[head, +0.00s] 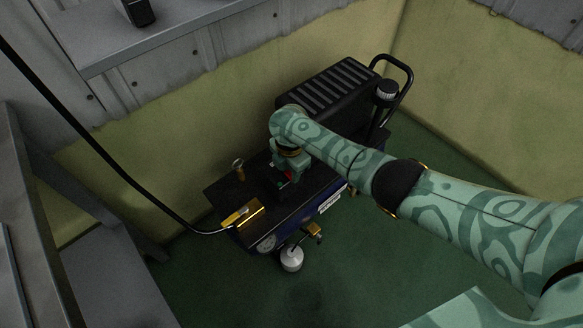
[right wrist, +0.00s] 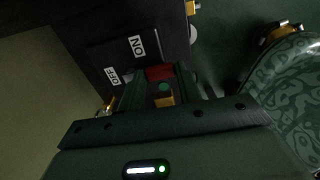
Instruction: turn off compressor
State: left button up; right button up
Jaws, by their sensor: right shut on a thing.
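The compressor (head: 325,195) stands against the yellow-green wall in the head view, with a black ribbed motor cover (head: 325,88) at its back. My right gripper (head: 284,180) reaches down onto a black box on its top. In the right wrist view a dark panel (right wrist: 98,55) carries a white ON label (right wrist: 137,45) and a white OFF label (right wrist: 114,77). My right gripper's fingers (right wrist: 161,82) are shut on the red switch (right wrist: 160,73) beside these labels. The fingers partly hide the switch, and I cannot tell its position. My left gripper is out of view.
A black hose (head: 110,160) runs from the upper left to a brass fitting (head: 242,214) on the compressor. A black handle (head: 403,72) rises at its back right. A grey bench (head: 110,280) stands at left. The green floor (head: 400,255) to the right is clear.

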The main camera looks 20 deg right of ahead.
jog(key=o, duration=1)
jog(key=shift+a, duration=0.1)
jog(key=shift+r, duration=0.4)
notch_tip(320, 180, up, 11)
jog(key=p, duration=0.7)
notch_tip(320, 180, up, 4)
jog(key=r+p, duration=0.1)
jog(key=p, duration=0.2)
send_over(289, 174)
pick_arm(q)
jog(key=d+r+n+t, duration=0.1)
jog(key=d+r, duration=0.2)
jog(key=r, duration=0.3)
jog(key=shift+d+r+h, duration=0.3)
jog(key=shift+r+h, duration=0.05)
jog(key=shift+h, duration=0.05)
pick_arm(e)
jog(key=shift+s+f, duration=0.1)
jog(key=shift+f, duration=0.2)
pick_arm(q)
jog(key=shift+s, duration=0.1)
